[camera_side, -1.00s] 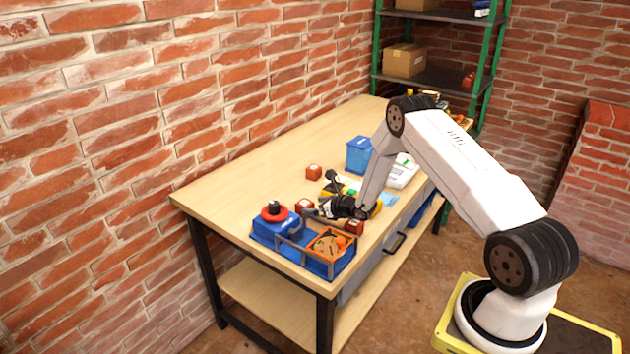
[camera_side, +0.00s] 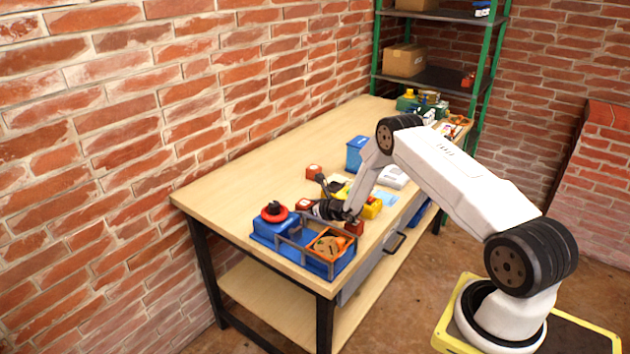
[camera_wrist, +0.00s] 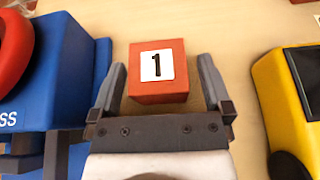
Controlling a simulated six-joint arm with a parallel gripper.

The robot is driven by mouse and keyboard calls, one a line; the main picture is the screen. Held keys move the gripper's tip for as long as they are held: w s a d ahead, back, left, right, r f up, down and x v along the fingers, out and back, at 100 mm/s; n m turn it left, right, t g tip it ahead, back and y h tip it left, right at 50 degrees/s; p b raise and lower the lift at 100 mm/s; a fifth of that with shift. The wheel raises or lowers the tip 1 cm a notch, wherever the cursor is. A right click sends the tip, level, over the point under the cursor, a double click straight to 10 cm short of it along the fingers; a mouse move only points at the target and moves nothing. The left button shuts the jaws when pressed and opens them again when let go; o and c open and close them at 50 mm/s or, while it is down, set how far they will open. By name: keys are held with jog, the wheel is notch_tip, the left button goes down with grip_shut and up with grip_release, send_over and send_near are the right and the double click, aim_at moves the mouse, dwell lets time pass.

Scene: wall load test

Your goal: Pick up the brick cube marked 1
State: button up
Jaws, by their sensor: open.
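The brick cube marked 1 (camera_wrist: 145,92) is red, with a black 1 on a white label on its upward face. In the wrist view it lies between the two open fingers of my gripper (camera_wrist: 162,65), with a visible gap on each side. In the side view a red cube (camera_side: 303,203) sits at the tips of my gripper (camera_side: 314,207), beside the blue bin. No number is readable there. I cannot tell how far down the fingers reach beside the cube.
Close on the left stands a blue box (camera_wrist: 62,70) with a red ring. A yellow item (camera_wrist: 272,85) is at right. Other red cubes lie behind (camera_side: 314,172) and in front (camera_side: 354,228). The table's (camera_side: 230,187) back left is clear.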

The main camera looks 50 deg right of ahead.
jog(key=shift+w+f, duration=0.1)
jog(key=shift+w, duration=0.25)
dwell(0.3)
grip_shut()
